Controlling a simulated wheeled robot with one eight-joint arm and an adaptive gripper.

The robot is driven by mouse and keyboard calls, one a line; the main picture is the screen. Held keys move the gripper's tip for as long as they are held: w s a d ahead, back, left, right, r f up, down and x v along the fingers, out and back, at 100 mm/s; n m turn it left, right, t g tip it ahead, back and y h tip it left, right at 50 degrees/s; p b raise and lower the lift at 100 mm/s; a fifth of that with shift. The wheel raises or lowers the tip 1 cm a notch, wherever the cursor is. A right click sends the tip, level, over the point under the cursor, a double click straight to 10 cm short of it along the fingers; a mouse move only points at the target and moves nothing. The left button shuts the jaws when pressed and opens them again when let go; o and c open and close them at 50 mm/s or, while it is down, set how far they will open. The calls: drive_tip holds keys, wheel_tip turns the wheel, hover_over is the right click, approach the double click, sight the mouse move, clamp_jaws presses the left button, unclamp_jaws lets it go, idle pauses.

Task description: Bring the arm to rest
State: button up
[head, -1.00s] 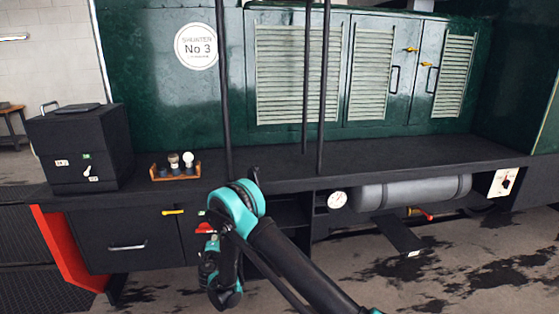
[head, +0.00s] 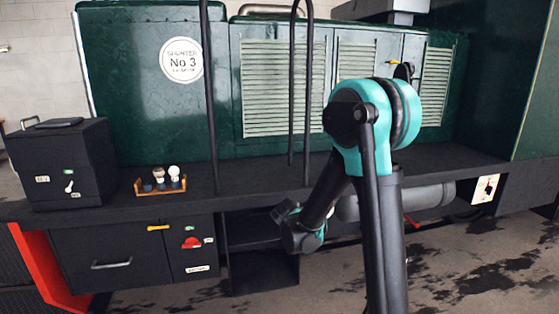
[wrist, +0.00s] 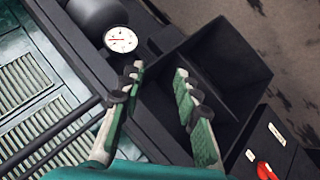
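My gripper (wrist: 158,76) is open, with its two green-padded fingers apart and nothing between them. In the wrist view it is in front of a dark open compartment (wrist: 232,65) under the bench. In the head view the arm rises to a teal elbow at right and bends down left. Its wrist end (head: 300,232) hangs before the shelf below the bench, and its fingers cannot be made out there.
The black bench (head: 260,185) carries a black box (head: 60,165), a wooden rack with bulbs (head: 160,183) and upright dark rails. Below are a drawer (head: 112,262), a red switch (head: 191,243), a grey tank (head: 430,197) and a gauge (wrist: 120,40). Open floor lies in front.

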drive_tip(key=s+d+m+g+y, duration=0.1)
drive_tip(key=s+d+m+g, duration=0.1)
drive_tip(key=s+d, duration=0.45)
drive_tip(key=s+d+m+g, duration=0.1)
drive_tip(key=s+d+m, duration=0.15)
drive_tip(key=s, duration=0.65)
drive_tip(key=s+d+f+m+g+y, duration=0.1)
drive_tip(key=s+f+m+g+y, duration=0.1)
drive_tip(key=s, duration=1.2)
drive_tip(key=shift+s+d+f+y, duration=0.3)
drive_tip(key=shift+f, duration=0.15)
